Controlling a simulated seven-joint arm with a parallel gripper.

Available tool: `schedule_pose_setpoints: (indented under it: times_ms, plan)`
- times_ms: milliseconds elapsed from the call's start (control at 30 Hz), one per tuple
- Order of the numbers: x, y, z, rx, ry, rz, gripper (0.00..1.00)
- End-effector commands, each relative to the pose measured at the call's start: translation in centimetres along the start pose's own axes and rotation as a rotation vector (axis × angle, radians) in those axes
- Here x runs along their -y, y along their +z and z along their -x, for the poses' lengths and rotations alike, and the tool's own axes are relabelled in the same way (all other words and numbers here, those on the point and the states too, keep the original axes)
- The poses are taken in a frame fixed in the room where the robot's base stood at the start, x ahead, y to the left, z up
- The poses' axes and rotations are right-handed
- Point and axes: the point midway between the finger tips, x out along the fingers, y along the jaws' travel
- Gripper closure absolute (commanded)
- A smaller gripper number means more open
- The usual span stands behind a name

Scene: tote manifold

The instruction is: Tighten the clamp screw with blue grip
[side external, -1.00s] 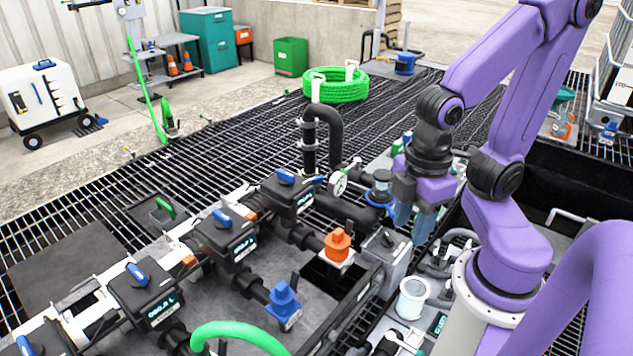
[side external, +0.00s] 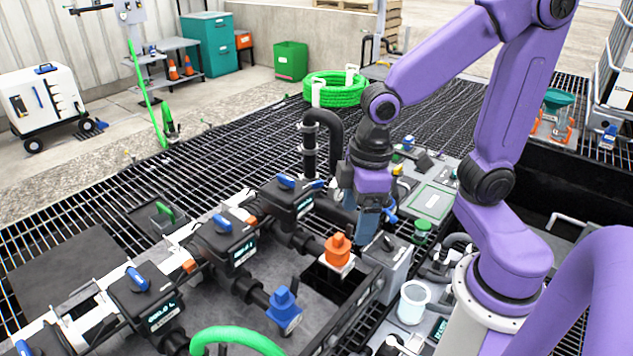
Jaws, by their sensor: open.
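My gripper (side external: 370,225) points down in the side external view, above the pipework behind the orange knob. Its bluish fingers are open; nothing clear shows between them. A small blue grip (side external: 391,215) shows just right of the fingers, partly hidden by them. It may be the clamp screw's grip, but its screw and clamp are hidden, and I cannot tell whether the fingers touch it.
Black valve units carry blue levers (side external: 286,181). An orange knob (side external: 338,245) and a blue knob (side external: 284,298) stand in front. A grey box (side external: 390,268) is close below my gripper. A black bent pipe (side external: 332,130) rises behind left. Open grating lies farther back.

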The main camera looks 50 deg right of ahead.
Motion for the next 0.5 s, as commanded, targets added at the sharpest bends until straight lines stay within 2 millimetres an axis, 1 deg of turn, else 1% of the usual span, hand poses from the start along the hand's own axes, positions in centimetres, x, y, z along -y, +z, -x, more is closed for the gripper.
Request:
schedule_pose_setpoints:
  times_ms: [33,167,200,367,500]
  plan:
    - [-1.2,-1.2,-0.3,-0.007,0.004,-0.048,0.15]
    - [-4.3,-3.8,-0.9,-0.036,0.016,-0.159,0.15]
    - [-5.3,-4.5,-1.1,-0.044,0.02,-0.193,0.15]
    - [-9.9,-6.9,-2.0,-0.078,0.041,-0.329,0.15]
    - [-14.2,-8.3,-2.9,-0.108,0.064,-0.448,0.15]
